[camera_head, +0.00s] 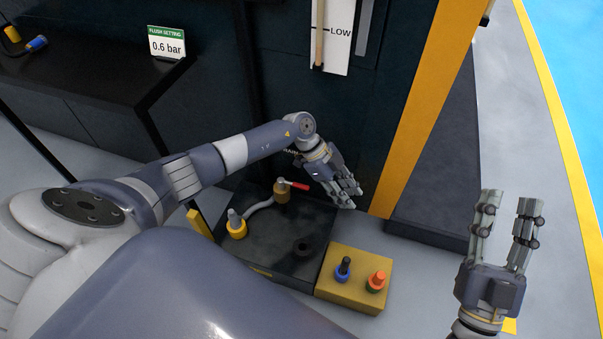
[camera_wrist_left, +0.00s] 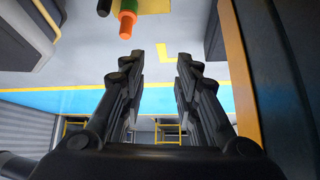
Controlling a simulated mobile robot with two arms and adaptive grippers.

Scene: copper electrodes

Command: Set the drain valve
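The drain valve (camera_head: 282,194) is a brass-coloured body with a red lever (camera_head: 297,185) pointing right. It stands on the dark base unit (camera_head: 255,245), and a grey hose (camera_head: 258,208) runs from it to a yellow-collared fitting (camera_head: 236,225). My left gripper (camera_head: 347,196) is to the right of the lever, apart from it, pointing down and right. In the left wrist view (camera_wrist_left: 161,60) its fingers are apart with nothing between them; the valve is not visible there. My right gripper (camera_head: 507,215) is open and empty at the lower right, pointing up in the picture.
A yellow block (camera_head: 335,292) holds a blue-and-black plug (camera_head: 343,269) and an orange plug (camera_head: 377,281). A sign (camera_head: 166,43) reads "FLUSH SETTING 0.6 bar" on a dark bench (camera_head: 95,75). A yellow post (camera_head: 415,110) and a dark cabinet stand behind my left gripper.

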